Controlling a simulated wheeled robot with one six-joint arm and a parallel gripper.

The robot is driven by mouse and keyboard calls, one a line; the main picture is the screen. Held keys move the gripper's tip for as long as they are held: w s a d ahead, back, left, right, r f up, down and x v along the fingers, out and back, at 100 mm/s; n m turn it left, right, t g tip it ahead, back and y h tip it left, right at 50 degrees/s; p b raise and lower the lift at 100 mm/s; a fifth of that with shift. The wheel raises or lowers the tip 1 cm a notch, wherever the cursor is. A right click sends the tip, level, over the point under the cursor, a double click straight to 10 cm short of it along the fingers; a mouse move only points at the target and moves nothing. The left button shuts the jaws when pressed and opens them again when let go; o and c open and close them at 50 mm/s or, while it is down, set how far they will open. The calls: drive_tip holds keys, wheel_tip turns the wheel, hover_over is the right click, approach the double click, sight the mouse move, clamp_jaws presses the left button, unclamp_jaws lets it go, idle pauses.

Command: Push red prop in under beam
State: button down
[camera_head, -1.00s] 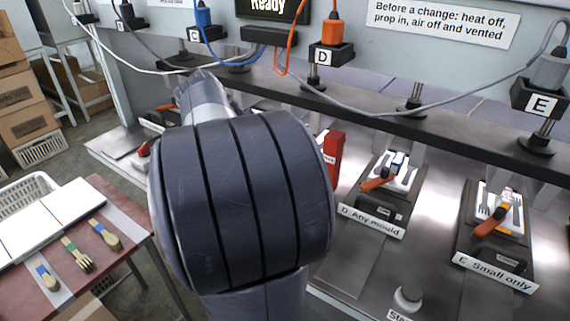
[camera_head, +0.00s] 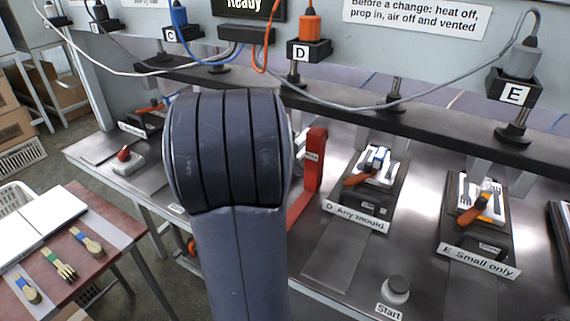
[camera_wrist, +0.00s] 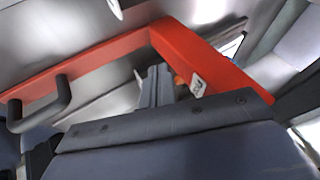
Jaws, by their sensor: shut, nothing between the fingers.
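The red prop (camera_head: 314,165) stands upright on the metal bench beside station D, with a red foot running toward the front. Its top shows just below the dark beam (camera_head: 430,116) in the head view; I cannot tell whether it is under it. In the wrist view the red prop (camera_wrist: 100,65) is an L shape with a grey handle (camera_wrist: 42,105) on its long arm. My gripper (camera_wrist: 155,85) is shut and empty, close to the inner corner of the prop; contact cannot be told. My arm hides the gripper in the head view.
Station D's mould (camera_head: 374,172) and station E's mould (camera_head: 480,205) sit right of the prop. A Start button (camera_head: 396,288) is at the bench front. Cables hang above the beam.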

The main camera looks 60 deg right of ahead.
drive_tip(key=shift+d, duration=0.8)
drive_tip(key=d, duration=0.8)
drive_tip(key=shift+d, duration=0.25)
drive_tip(key=shift+s+a+b, duration=0.1)
drive_tip(key=shift+b, duration=0.3)
